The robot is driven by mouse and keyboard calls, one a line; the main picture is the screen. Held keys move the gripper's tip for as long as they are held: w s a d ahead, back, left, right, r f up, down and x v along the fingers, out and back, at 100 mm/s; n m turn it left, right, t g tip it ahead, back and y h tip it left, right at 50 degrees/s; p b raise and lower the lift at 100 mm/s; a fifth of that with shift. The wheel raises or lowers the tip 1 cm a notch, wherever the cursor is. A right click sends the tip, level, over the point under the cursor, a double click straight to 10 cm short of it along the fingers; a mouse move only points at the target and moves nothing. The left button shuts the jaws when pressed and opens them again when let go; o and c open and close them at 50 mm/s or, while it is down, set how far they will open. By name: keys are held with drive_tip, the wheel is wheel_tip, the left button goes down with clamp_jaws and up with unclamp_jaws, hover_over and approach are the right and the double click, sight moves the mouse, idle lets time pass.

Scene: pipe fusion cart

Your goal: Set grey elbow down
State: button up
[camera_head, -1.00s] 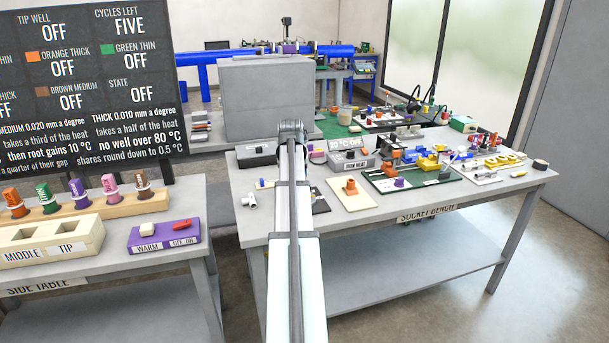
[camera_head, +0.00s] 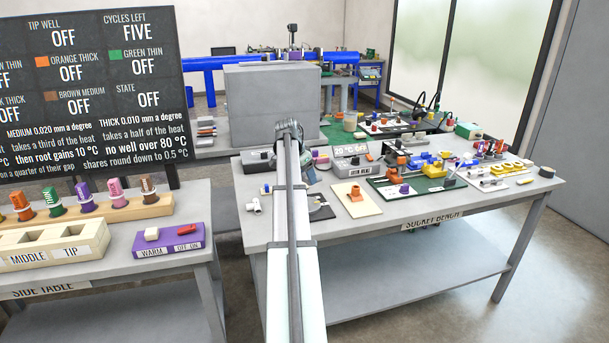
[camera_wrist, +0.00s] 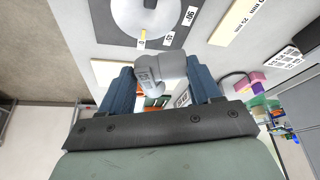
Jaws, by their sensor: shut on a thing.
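The grey elbow (camera_wrist: 158,73) sits between the two blue fingers of my gripper (camera_wrist: 160,82) in the wrist view. The gripper is shut on it. A round grey disc on a dark plate (camera_wrist: 112,33), with angle labels including 90 and 45, lies just beyond the elbow in that view. I cannot tell the height of the elbow over the bench. In the head view my gripper (camera_head: 309,174) is small and partly behind my arm, over the left part of the socket bench (camera_head: 350,232). The elbow cannot be made out there.
A white fitting (camera_head: 254,205) lies near the bench's left edge. A cream board with an orange piece (camera_head: 356,191) and a green board (camera_head: 425,190) with several parts stand to the right. A grey box (camera_head: 272,100) rises behind. The bench's front strip is clear.

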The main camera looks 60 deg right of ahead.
drive_tip(key=shift+f, duration=0.2)
drive_tip(key=shift+f, duration=3.2)
drive_tip(key=shift+f, duration=0.6)
drive_tip(key=o, duration=1.2)
drive_tip(key=shift+r, duration=0.15)
